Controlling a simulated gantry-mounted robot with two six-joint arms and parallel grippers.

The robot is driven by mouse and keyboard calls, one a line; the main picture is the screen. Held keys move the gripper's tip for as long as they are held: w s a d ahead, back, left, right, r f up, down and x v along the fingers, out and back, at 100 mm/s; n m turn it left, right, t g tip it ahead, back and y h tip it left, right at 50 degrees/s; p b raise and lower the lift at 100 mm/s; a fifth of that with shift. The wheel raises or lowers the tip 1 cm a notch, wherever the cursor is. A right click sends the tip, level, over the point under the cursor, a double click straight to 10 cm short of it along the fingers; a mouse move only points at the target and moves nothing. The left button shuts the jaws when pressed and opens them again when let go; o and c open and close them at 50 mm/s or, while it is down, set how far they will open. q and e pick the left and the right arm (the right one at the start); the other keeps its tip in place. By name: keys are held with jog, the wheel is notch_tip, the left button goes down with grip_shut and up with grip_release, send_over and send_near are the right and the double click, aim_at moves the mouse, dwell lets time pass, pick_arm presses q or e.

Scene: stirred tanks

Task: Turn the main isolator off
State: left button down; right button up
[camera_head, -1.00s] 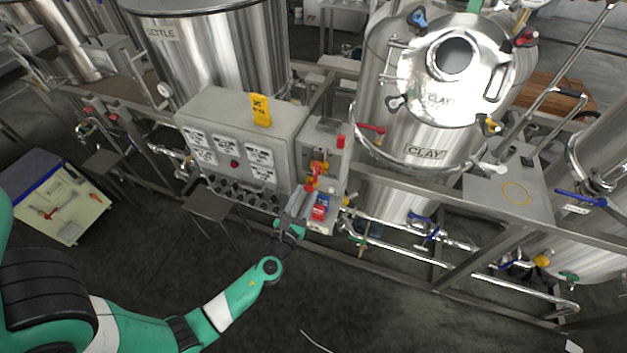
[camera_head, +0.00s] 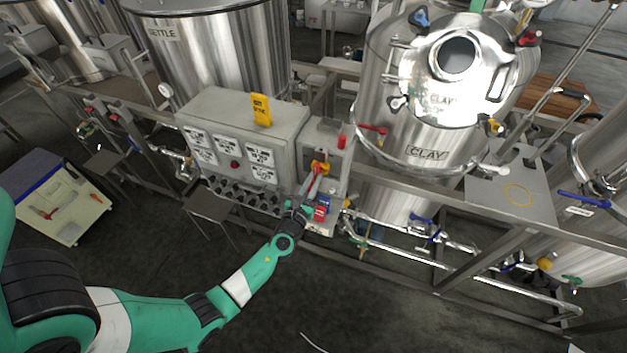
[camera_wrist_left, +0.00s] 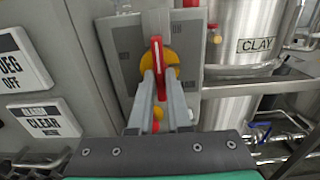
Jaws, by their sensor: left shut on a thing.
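The main isolator is a grey box on the frame with a round yellow plate (camera_wrist_left: 174,66) and a red handle (camera_wrist_left: 156,52). In the left wrist view the handle stands nearly upright in front of the plate. My left gripper (camera_wrist_left: 160,86) is shut on the red handle, with one finger on each side. In the head view the isolator's yellow plate (camera_head: 320,167) shows just beyond my left gripper (camera_head: 313,182), which reaches up from below. My right gripper is not in view.
A grey control panel (camera_head: 240,125) with white labels and a row of knobs stands just left of the isolator. The CLAY tank (camera_head: 415,160) and its pipes stand to the right. A small red and blue box (camera_head: 322,208) sits below the isolator. Open floor lies in front.

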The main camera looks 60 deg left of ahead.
pick_arm(q)
jog(key=shift+n, duration=0.4)
jog(key=n+b, duration=0.2)
jog(key=n, duration=0.1)
jog(key=shift+f, duration=0.1)
jog(key=n+b, duration=0.1)
jog(key=n, duration=0.4)
jog(key=shift+s+b, duration=0.1)
jog(key=shift+b, duration=0.3)
jog(key=n+b, duration=0.2)
jog(key=n, duration=0.2)
jog(key=shift+n, duration=0.3)
jog(key=shift+n+b, duration=0.95)
jog(key=shift+n, duration=1.35)
jog(key=c, duration=0.9)
grip_release()
jog(key=shift+o, duration=0.2)
